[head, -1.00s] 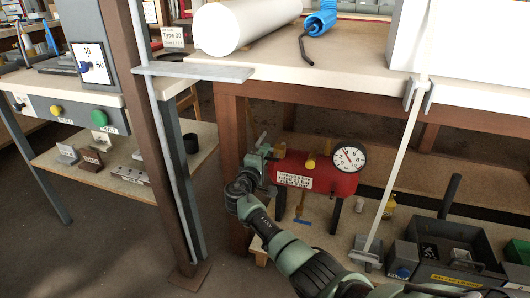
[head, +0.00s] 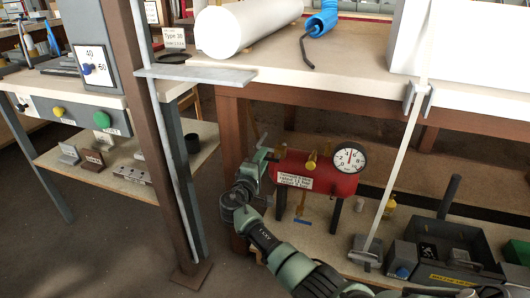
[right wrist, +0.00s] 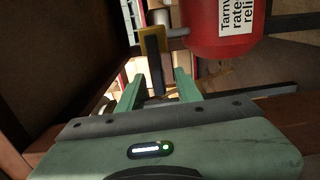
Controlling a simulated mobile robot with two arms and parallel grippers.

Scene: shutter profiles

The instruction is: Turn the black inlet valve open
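The red tank (head: 330,178) with a white label and a round dial gauge (head: 348,158) stands on the lower shelf. In the right wrist view the tank (right wrist: 222,32) is at the top. A black valve handle (right wrist: 156,78) hangs beside its left end, below a yellow part (right wrist: 153,40). My right gripper (right wrist: 156,92) is open, with its green fingers on either side of the black handle and gaps visible on both sides. In the head view my right gripper (head: 262,156) is at the tank's left end and hides the black handle. My left gripper is out of view.
A brown table leg (head: 232,150) stands close left of my right gripper. The white tabletop (head: 350,60) is above. A dark toolbox (head: 450,245) and a pale slanted bar (head: 400,175) are to the right.

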